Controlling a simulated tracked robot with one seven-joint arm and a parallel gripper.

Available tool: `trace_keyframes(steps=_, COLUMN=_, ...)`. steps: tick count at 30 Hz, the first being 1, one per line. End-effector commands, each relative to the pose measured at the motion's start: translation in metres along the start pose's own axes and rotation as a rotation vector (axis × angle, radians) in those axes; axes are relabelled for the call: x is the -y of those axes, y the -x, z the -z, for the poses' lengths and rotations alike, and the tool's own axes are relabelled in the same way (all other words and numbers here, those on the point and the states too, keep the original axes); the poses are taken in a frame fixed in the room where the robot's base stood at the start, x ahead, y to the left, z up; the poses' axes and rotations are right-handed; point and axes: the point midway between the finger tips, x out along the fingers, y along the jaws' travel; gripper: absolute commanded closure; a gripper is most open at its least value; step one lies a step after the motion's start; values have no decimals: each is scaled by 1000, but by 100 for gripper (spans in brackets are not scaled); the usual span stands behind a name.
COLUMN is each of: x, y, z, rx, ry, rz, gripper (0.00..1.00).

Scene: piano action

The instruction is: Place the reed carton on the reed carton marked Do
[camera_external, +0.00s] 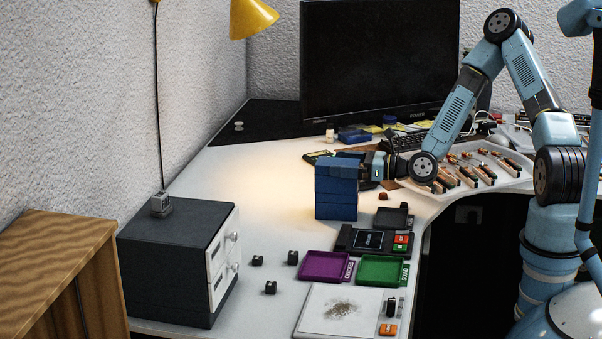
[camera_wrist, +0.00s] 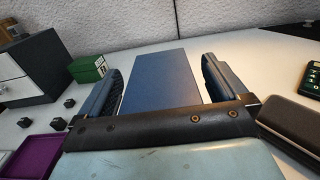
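Blue cartons (camera_external: 336,199) stand in an upright stack on the white desk in the external view. No note marking such as Do is readable on them. My gripper (camera_external: 358,165) reaches in from the right at the top of the stack. In the wrist view, one blue carton (camera_wrist: 160,78) lies between the two fingers of my gripper (camera_wrist: 162,82). The fingers stand apart on either side of it, with a narrow gap showing at the right finger. The contact at the left finger is unclear. The lower cartons are hidden in the wrist view.
A dark drawer cabinet (camera_external: 165,262) and small black blocks (camera_external: 270,288) stand left of the stack. Purple (camera_external: 325,266) and green (camera_external: 381,270) trays are in front. A green box (camera_wrist: 88,70) shows in the wrist view; a dark case (camera_wrist: 292,124) lies right.

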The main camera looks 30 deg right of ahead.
Motion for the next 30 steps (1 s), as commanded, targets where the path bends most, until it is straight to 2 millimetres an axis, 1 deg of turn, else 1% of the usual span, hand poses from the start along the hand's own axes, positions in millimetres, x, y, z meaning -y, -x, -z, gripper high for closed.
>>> trace_keyframes(steps=9, x=0, y=0, z=-2, rx=0, ry=2, rz=0, gripper=0)
trace_keyframes(steps=11, x=1, y=5, z=-1, rx=0, ry=0, rz=1, gripper=0)
trace_keyframes(steps=14, x=1, y=16, z=-1, rx=-1, ry=-2, rz=2, gripper=0)
trace_keyframes(steps=30, x=1, y=95, z=-2, rx=0, ry=-1, rz=3, gripper=0)
